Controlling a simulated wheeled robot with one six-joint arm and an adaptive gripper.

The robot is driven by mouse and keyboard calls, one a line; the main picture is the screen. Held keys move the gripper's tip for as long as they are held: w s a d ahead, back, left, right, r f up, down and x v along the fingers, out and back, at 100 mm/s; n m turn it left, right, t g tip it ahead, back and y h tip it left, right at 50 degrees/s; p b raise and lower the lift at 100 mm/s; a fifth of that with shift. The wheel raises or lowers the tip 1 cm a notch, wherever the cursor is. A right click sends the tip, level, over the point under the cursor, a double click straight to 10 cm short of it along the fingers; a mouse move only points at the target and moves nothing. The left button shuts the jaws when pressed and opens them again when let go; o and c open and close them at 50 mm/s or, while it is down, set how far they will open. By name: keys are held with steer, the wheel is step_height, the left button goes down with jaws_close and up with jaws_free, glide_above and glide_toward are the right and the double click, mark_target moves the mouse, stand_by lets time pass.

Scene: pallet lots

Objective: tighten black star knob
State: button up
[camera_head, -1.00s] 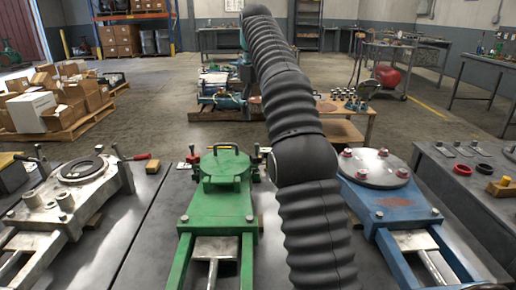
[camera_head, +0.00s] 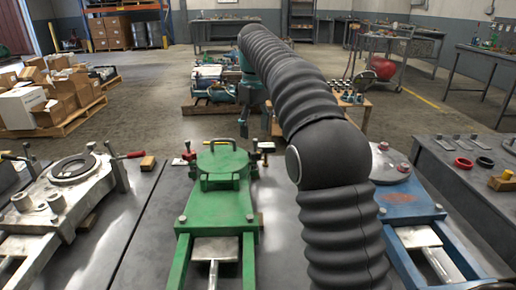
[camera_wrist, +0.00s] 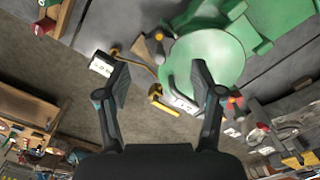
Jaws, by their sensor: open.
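My gripper (camera_head: 244,122) hangs just behind the green fixture (camera_head: 217,190). In the wrist view its two fingers (camera_wrist: 160,84) are spread with nothing between them. A dark part with an orange tip (camera_wrist: 156,44) stands at the lid's edge, above the gap between the fingers. Small dark parts (camera_head: 256,150) show at the fixture's back right in the head view. I cannot tell which is the black star knob.
A grey metal fixture (camera_head: 60,195) is on the left and a blue fixture (camera_head: 400,205) on the right, partly behind my arm. A yellow-handled tool (camera_wrist: 162,99) and white tag (camera_wrist: 101,64) lie near the fingers.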

mark_target(255, 151)
step_height(255, 151, down, 7)
steer(key=shift+r, duration=0.1)
stand_by(0.3)
steer(key=c, duration=1.1)
steer(key=shift+c, duration=0.2)
steer(key=shift+m, duration=2.9)
